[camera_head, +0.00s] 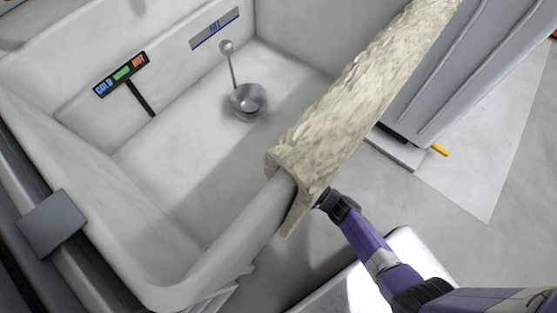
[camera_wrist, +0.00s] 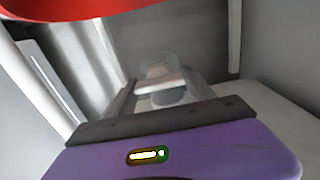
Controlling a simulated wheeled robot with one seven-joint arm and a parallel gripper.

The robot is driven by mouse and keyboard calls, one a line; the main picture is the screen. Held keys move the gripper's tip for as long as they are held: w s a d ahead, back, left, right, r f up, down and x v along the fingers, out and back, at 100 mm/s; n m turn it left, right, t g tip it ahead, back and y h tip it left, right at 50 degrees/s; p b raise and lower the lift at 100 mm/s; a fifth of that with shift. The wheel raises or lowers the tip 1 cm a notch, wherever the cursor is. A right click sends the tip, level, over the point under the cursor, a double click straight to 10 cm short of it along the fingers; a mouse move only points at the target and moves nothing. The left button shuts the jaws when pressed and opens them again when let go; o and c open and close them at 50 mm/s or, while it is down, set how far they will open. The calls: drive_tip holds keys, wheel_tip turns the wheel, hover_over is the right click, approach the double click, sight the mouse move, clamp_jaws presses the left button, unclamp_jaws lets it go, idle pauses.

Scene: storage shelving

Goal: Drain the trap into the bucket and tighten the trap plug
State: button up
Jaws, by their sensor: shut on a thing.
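In the wrist view, my gripper (camera_wrist: 158,84) reaches forward from its purple body, its fingers close around a small pale piece. This piece, a light bar with a cloudy, rounded part behind it, looks like the trap plug (camera_wrist: 158,73), but it is blurred. A red curved thing (camera_wrist: 75,8), possibly the bucket, fills the top left, very near the camera. In the head view my purple arm reaches under the right rim of the white sink (camera_head: 185,180), and my gripper is hidden there. The trap itself is not clearly visible.
A cream towel (camera_head: 360,85) hangs over the sink's right rim, just above my arm. A metal ball-ended rod and cup (camera_head: 247,100) stand in the sink. A grey bin (camera_head: 455,70) is at the upper right. Bare floor (camera_head: 440,215) lies right of my arm.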

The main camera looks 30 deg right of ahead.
drive_tip(key=o, duration=1.4)
drive_tip(key=shift+p+v, duration=0.95)
drive_tip(key=shift+v, duration=3)
